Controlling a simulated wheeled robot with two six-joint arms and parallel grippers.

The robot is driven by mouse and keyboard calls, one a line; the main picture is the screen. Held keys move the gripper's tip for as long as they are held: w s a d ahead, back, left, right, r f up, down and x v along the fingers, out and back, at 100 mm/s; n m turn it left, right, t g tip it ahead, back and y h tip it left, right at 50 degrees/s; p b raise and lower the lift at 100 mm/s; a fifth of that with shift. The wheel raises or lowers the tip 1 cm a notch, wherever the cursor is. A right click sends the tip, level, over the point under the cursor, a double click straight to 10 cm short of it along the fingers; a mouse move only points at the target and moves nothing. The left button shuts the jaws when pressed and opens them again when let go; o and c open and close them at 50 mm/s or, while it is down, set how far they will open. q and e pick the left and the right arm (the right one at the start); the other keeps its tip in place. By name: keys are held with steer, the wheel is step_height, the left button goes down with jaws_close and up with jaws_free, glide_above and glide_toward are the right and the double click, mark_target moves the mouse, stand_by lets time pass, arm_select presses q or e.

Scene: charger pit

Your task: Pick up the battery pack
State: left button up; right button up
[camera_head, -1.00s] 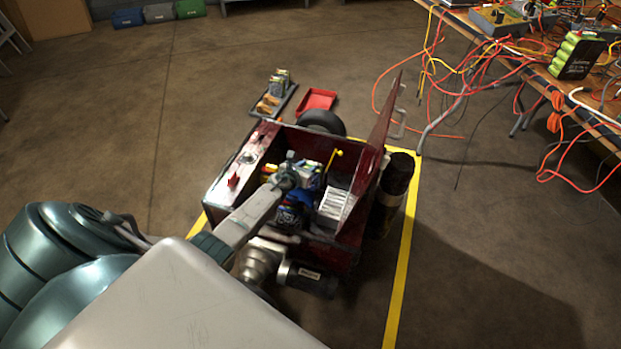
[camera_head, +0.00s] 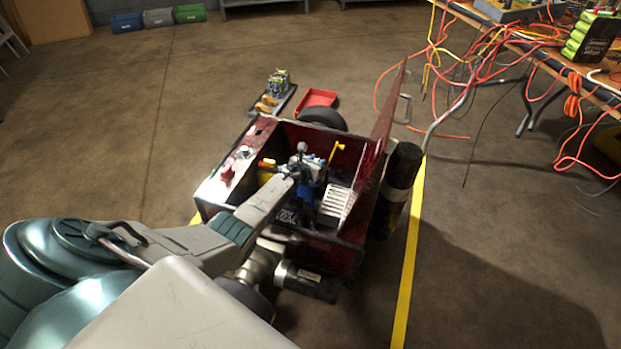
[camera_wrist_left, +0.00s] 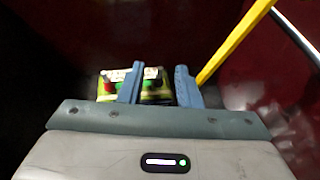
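In the left wrist view, a yellow-green pack (camera_wrist_left: 108,92) with red and green round parts on top lies low in a dark red compartment; it looks like the battery pack. My left gripper (camera_wrist_left: 160,70) is open above it. Its left finger crosses in front of the pack and its right finger is near the pack's right end. Contact cannot be told. In the head view, my left gripper (camera_head: 311,184) is inside the open dark red box (camera_head: 228,190), and the arm hides part of the inside. My right gripper is not in view.
A yellow rod (camera_wrist_left: 236,42) rises close to the right finger. The box's raised lid (camera_head: 385,115) stands on its right, with a black cylinder (camera_head: 399,178) beside it. A table with cables and another green-celled pack (camera_head: 590,36) is at the right. Red tray (camera_head: 318,97) behind.

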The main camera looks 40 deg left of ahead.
arm_select(q)
steer(key=shift+w, duration=0.1)
jaws_close()
stand_by(1.2)
steer(key=shift+w+r, duration=0.1)
steer(key=shift+r, duration=0.05)
